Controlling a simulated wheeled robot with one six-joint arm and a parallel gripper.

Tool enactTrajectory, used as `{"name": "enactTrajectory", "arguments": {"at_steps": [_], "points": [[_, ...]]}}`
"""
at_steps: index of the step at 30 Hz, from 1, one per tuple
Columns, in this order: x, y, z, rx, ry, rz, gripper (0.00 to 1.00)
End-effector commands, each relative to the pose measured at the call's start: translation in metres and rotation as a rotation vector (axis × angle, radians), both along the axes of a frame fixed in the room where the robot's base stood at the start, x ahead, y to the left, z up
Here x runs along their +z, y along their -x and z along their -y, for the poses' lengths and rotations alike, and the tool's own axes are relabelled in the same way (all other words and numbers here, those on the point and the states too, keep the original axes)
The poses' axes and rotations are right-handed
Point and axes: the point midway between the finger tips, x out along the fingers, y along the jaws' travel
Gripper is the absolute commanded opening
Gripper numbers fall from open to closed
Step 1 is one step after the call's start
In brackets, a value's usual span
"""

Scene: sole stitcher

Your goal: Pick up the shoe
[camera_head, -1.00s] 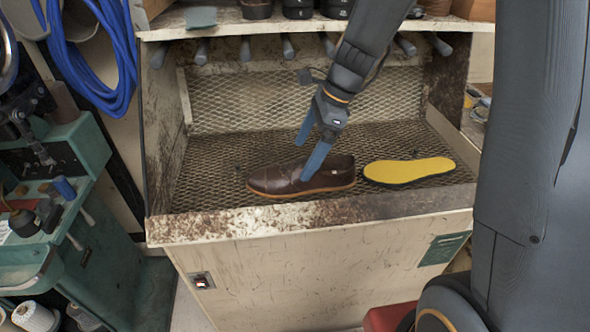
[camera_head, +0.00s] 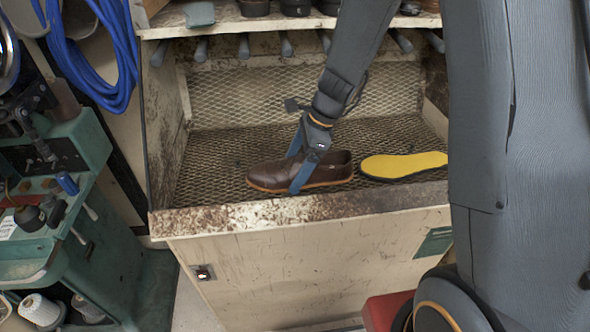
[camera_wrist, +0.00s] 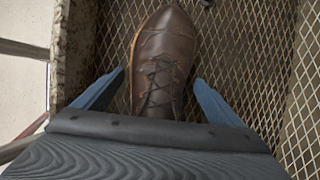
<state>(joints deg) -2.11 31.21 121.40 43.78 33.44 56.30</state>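A brown lace-up shoe (camera_head: 326,170) with a tan sole edge lies on the mesh floor of the bench, its toe to the left. My gripper (camera_head: 296,174) is lowered over the shoe, with one blue finger in front of it and the other at its far side. In the wrist view, the shoe (camera_wrist: 162,60) lies between the two spread fingers of my gripper (camera_wrist: 148,95), with visible gaps on both sides. Its heel end is hidden behind my gripper body there.
A yellow insole (camera_head: 404,165) lies on the mesh right of the shoe. The bench's worn front ledge (camera_head: 260,213) runs close in front. A shelf (camera_head: 215,28) with dark shoes is above. A green machine (camera_head: 75,150) stands at left.

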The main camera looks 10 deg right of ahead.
Motion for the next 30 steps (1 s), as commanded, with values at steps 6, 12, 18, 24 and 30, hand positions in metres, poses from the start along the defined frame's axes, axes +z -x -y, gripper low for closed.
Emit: {"name": "enactTrajectory", "arguments": {"at_steps": [6, 12, 18, 24, 30], "points": [[0.0, 0.0, 0.0, 0.0, 0.0, 0.0, 0.52], [0.0, 0.0, 0.0, 0.0, 0.0, 0.0, 0.46], [0.01, -0.001, 0.0, 0.001, -0.001, 0.004, 0.46], [0.044, -0.002, 0.0, 0.001, -0.001, 0.007, 0.46], [0.078, -0.001, 0.0, 0.0, 0.0, 0.005, 0.46]]}}
